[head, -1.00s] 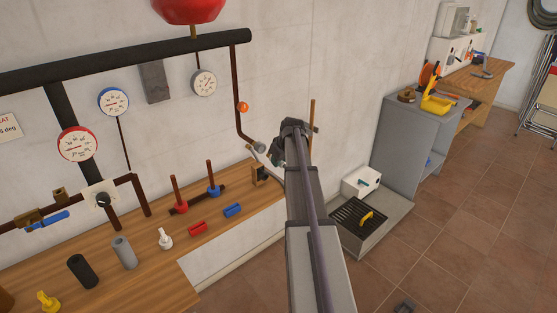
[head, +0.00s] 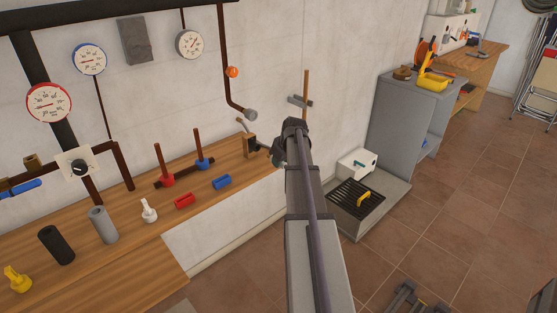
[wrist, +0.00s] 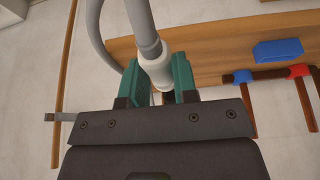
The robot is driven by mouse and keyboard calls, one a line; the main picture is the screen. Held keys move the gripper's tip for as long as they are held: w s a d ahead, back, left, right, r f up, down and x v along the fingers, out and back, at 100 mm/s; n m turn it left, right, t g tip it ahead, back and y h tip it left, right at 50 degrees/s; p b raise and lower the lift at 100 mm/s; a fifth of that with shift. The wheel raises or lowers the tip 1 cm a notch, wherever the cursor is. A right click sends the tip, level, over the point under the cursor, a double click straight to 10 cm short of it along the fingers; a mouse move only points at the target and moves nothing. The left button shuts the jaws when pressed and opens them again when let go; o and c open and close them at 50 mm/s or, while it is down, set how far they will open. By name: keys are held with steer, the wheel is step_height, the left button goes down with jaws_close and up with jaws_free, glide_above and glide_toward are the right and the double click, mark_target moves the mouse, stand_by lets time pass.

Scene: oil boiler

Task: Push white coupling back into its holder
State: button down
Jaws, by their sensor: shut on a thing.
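My gripper (wrist: 160,82) has teal fingers shut on the white coupling (wrist: 155,62), which is joined to a grey hose (wrist: 141,22) in the wrist view. The coupling's far end is hidden between the fingers. In the head view my gripper (head: 282,153) is at the far right end of the wooden bench, largely hidden by my arm. A brown wooden block (head: 250,146) stands there, just left of it, and may be the holder. I cannot tell whether the coupling touches it.
A dark pipe ends in a grey fitting (head: 250,114) above the block. A grey clip (head: 300,101) crosses a thin brown pipe on the wall. Red and blue valves (head: 167,179) and loose red and blue pieces (head: 222,182) lie along the bench (head: 150,240).

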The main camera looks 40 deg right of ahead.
stand_by(0.3)
steer(key=shift+w, duration=2.4)
steer(key=shift+w, duration=0.1)
steer(key=shift+w, duration=1.8)
steer(key=c, duration=0.8)
jaws_free()
steer(key=p+v, duration=1)
steer(key=v, duration=0.1)
